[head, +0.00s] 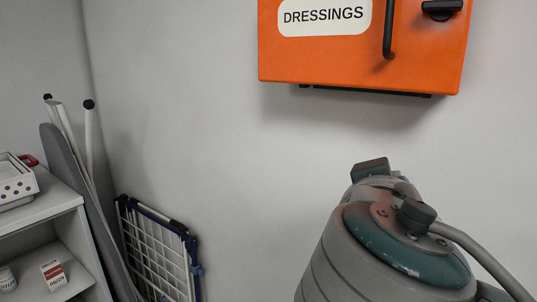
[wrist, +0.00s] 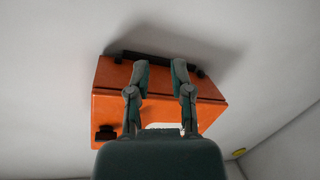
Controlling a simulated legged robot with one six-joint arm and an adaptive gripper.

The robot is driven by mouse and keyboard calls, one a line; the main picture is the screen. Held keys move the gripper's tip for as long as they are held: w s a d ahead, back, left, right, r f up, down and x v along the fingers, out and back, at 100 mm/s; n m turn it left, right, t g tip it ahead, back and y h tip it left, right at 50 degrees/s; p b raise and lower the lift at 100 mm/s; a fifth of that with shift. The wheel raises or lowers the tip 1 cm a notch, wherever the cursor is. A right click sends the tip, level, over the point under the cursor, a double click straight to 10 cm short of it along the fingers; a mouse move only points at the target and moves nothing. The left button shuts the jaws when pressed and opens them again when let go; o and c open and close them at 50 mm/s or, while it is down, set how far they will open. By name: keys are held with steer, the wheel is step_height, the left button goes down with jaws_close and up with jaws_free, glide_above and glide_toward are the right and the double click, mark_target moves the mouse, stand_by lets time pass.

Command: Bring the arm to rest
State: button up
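My gripper (wrist: 160,74) shows in the wrist view with its two grey-green fingers apart and nothing between them. Its fingers overlap an orange wall box (wrist: 205,106) in that view. I cannot tell the distance, but no touch is visible. In the head view, a grey and teal part of my arm (head: 395,248) rises at the lower right, below the box. My fingers cannot be made out in the head view.
The orange box (head: 325,60), labelled DRESSINGS, hangs shut on the wall with a black handle (head: 389,25) and knob. Bare wall lies between.

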steer(key=s+f+g+y, duration=0.1)
steer(key=f+g+y, duration=0.1)
steer(key=f, duration=0.7)
steer(key=s+d+f+g+y, duration=0.1)
steer(key=f+g, duration=0.3)
steer(key=f, duration=0.6)
steer(key=s+d+f+g+y, duration=0.1)
steer(key=s+f+g+y, duration=0.2)
steer(key=f, duration=0.6)
steer(key=shift+s+f+y, duration=0.25)
steer(key=shift+f+y, duration=0.05)
steer(key=shift+f, duration=0.05)
